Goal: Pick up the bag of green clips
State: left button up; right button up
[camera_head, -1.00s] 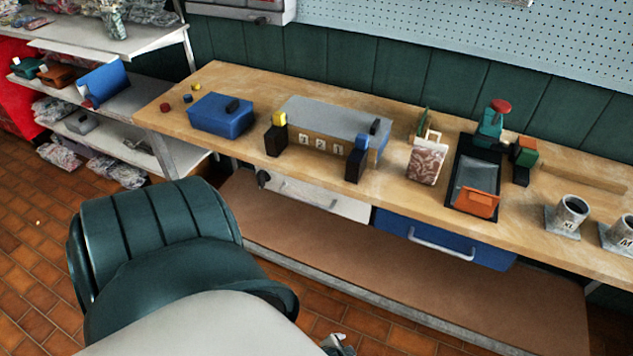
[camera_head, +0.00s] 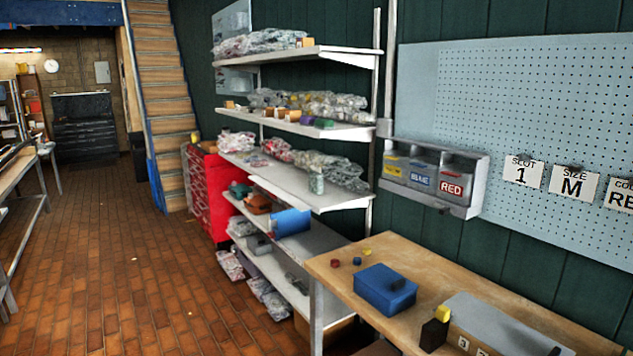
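I cannot single out a bag of green clips. Many clear plastic bags lie on the wall shelves: a pile on the top shelf (camera_head: 262,41), a row on the second shelf (camera_head: 310,104), and more on the third shelf (camera_head: 335,172). Other bags (camera_head: 270,300) lie low, by the floor. Their contents are too small to tell. A small green object (camera_head: 323,123) sits at the second shelf's front edge, and a dark green one (camera_head: 240,189) on a lower shelf. Neither of my grippers is in view.
The wooden workbench (camera_head: 440,270) at the lower right holds a blue box (camera_head: 385,288). A wall bin unit (camera_head: 432,178) has yellow, blue and red labels. A red cabinet (camera_head: 203,195) stands behind the shelves. The tiled floor (camera_head: 130,270) at left is clear towards the stairs (camera_head: 160,90).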

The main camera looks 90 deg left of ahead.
aim_at(315, 178)
jog(key=u, duration=1)
jog(key=j+u, duration=0.4)
jog(key=i+j+u, duration=0.15)
jog(key=u, duration=0.3)
jog(key=i+j+u, duration=0.15)
jog(key=j+u, duration=0.25)
jog(key=i+j+u, duration=0.25)
jog(key=i+j, duration=0.55)
